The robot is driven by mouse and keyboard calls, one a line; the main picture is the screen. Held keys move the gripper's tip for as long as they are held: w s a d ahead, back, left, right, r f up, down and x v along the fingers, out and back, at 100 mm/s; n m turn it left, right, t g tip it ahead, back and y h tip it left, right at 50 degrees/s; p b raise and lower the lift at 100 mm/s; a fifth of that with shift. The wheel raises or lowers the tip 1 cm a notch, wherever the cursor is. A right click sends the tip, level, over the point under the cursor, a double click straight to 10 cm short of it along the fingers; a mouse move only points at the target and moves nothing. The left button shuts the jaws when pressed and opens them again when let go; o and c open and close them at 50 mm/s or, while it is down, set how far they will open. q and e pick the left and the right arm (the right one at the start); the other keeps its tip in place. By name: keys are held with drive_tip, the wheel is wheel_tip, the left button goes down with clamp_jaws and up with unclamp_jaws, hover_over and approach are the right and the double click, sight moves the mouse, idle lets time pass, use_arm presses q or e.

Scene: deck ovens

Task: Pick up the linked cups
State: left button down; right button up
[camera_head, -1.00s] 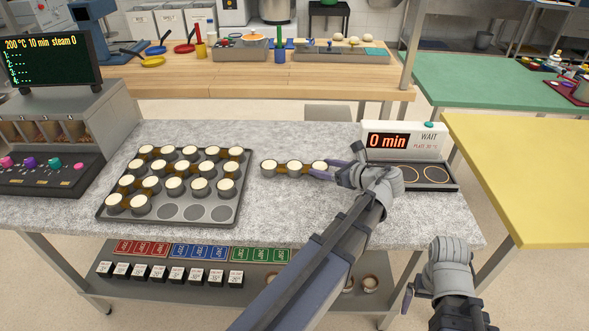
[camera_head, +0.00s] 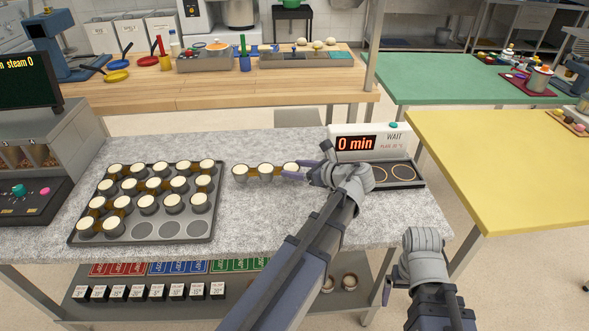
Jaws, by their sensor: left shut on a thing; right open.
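A row of three linked cups (camera_head: 266,172), pale-topped and joined by brown links, is at the middle of the grey counter. My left gripper (camera_head: 296,170) is shut on the right-hand end of this row. Its fingers partly hide the end cup. I cannot tell whether the row touches the counter or is held just above it. A dark tray (camera_head: 186,231) to the left holds several more linked cups, with empty round places along its front. My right gripper (camera_head: 387,296) is open and empty, low at the counter's right front side.
A timer box (camera_head: 366,142) reading "0 min" stands behind my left gripper, with a dark plate with two rings (camera_head: 398,174) beside it. A control panel (camera_head: 22,195) is at the left. A yellow table (camera_head: 510,165) is at the right.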

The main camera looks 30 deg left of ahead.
use_arm(q)
wheel_tip(320, 180, up, 8)
drive_tip(key=p, duration=0.7)
drive_tip(key=shift+f, duration=0.1)
use_arm(e)
wheel_tip(320, 180, up, 8)
drive_tip(key=shift+f, duration=0.1)
drive_tip(key=shift+c, duration=0.2)
